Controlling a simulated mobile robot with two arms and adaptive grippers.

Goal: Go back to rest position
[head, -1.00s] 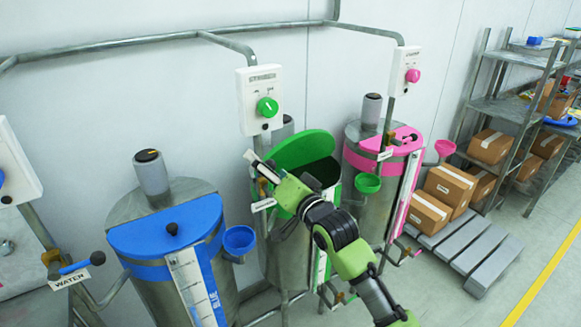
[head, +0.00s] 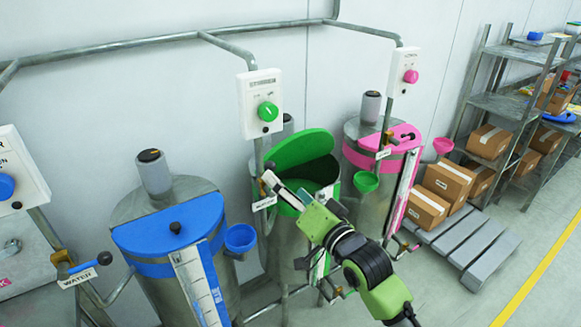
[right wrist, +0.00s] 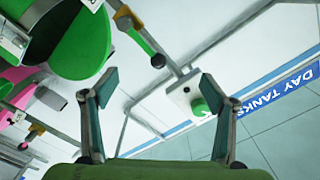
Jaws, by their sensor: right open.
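My right gripper (head: 272,182) is in front of the green-lidded drum (head: 285,245), just left of its mouth. Its fingers stand apart with nothing between them, and they also show spread in the right wrist view (right wrist: 157,88). The green lid (head: 302,149) is raised, and the drum's opening is partly visible behind my arm. My right arm hides part of the drum's front. My left gripper is not in view.
A blue-lidded drum (head: 178,270) stands at left and a pink-lidded drum (head: 375,190) at right. Pipes and a control box with a green knob (head: 267,111) are on the wall. Boxes (head: 448,180) sit on a grey pallet (head: 470,240).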

